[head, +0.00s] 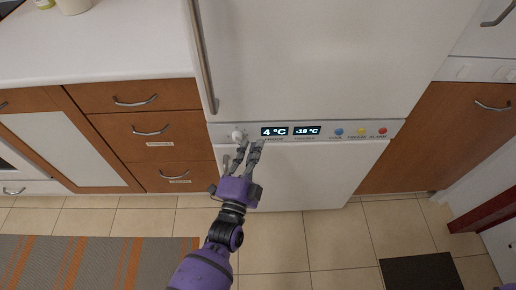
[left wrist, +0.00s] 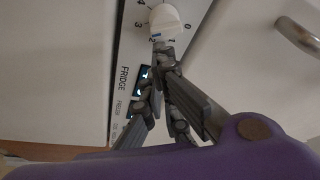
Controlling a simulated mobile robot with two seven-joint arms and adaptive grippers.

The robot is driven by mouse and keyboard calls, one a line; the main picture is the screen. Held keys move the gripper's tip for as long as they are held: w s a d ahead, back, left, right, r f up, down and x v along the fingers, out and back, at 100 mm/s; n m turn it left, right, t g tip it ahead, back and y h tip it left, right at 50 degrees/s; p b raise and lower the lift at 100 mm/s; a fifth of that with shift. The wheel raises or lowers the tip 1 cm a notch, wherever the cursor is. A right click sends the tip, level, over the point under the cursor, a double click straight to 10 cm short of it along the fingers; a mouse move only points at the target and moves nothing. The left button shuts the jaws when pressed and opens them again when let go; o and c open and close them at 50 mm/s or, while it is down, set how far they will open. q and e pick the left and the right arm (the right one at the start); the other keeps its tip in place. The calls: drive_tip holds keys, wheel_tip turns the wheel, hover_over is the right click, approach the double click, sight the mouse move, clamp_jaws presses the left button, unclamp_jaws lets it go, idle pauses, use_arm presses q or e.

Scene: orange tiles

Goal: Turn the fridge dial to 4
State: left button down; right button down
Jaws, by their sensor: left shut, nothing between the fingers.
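The white fridge dial (head: 237,136) sits at the left end of the control strip. In the left wrist view the dial (left wrist: 170,20) has numbers 0 to 4 around it, and its blue mark is near the 2. The fridge display (head: 274,131) reads 4 °C. My left gripper (head: 250,145) is shut and empty, with its fingertips just below and right of the dial in the head view. In the left wrist view its fingertips (left wrist: 160,55) are close to the dial's edge; I cannot tell whether they touch. My right gripper is not in view.
A second display (head: 307,131) reads -18 °C. Blue, yellow and red buttons (head: 361,131) sit farther right on the strip. The upper door's long handle (head: 202,60) rises above the dial. Wooden drawers (head: 150,130) stand left of the fridge. The tiled floor in front is mostly clear.

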use_arm(q)
drive_tip(key=shift+a+f, duration=0.1)
idle(0.4)
drive_tip(key=shift+a+f+m+p, duration=0.1)
drive_tip(key=shift+f+m+p, duration=0.05)
drive_tip(key=shift+m+p, duration=0.25)
drive_tip(key=shift+a+f+g, duration=0.1)
drive_tip(key=shift+a+g, duration=0.05)
drive_tip(key=shift+g, duration=0.15)
drive_tip(key=m+p, duration=0.1)
drive_tip(key=m, duration=0.1)
drive_tip(key=f+m+g+p, duration=0.1)
drive_tip(key=m+p, duration=0.1)
drive_tip(key=m, duration=0.1)
drive_tip(key=a+f+m+g+p, duration=0.1)
drive_tip(key=m, duration=0.1)
drive_tip(key=shift+a+f+m+p, duration=0.1)
drive_tip(key=shift+f+m+p, duration=0.05)
drive_tip(key=shift+m+p, duration=0.2)
idle(0.4)
